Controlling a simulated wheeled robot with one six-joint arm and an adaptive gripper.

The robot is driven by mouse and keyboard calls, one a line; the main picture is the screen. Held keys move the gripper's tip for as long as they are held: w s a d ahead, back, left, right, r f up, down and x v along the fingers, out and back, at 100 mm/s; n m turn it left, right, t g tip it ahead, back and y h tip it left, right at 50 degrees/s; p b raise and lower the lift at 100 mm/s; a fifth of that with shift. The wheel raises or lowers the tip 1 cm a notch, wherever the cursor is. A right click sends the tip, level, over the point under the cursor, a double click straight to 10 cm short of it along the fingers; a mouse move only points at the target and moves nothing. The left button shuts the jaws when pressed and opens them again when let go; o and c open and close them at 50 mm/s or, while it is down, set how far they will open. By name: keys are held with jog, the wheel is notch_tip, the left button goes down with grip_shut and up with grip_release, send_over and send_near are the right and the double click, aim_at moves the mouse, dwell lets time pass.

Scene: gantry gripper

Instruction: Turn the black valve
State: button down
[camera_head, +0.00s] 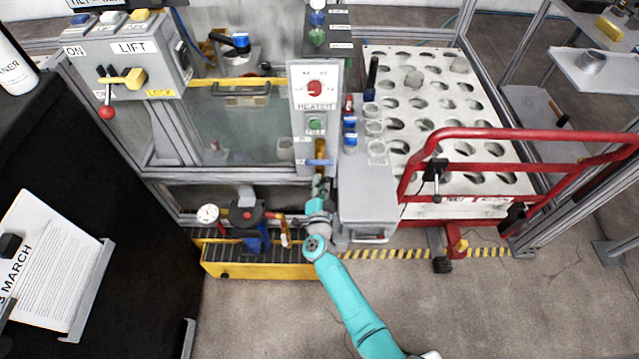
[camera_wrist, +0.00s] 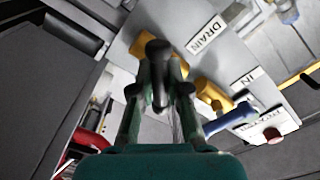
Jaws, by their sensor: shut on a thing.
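In the wrist view the black valve (camera_wrist: 158,50) has a dark lever handle with a rounded end, in front of a yellow fitting on a grey panel near the DRAIN label. My gripper (camera_wrist: 160,92) is shut on this handle, with one finger on each side of it. In the head view my gripper (camera_head: 320,186) is at the lower end of the narrow grey panel, below a blue-handled valve (camera_head: 319,162). The black handle is hidden there by my gripper and arm.
The blue handle (camera_wrist: 236,116) is close to the right of my gripper, near the IN label. A yellow-edged tray (camera_head: 265,269) with a red-and-black pump unit (camera_head: 246,213) lies left of my arm. A grey box (camera_head: 367,195) stands close on the right.

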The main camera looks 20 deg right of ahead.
jog(key=c, duration=1)
grip_release()
jog(key=shift+c, duration=0.2)
jog(key=shift+s, duration=0.1)
jog(key=v, duration=1.2)
jog(key=shift+c, duration=0.4)
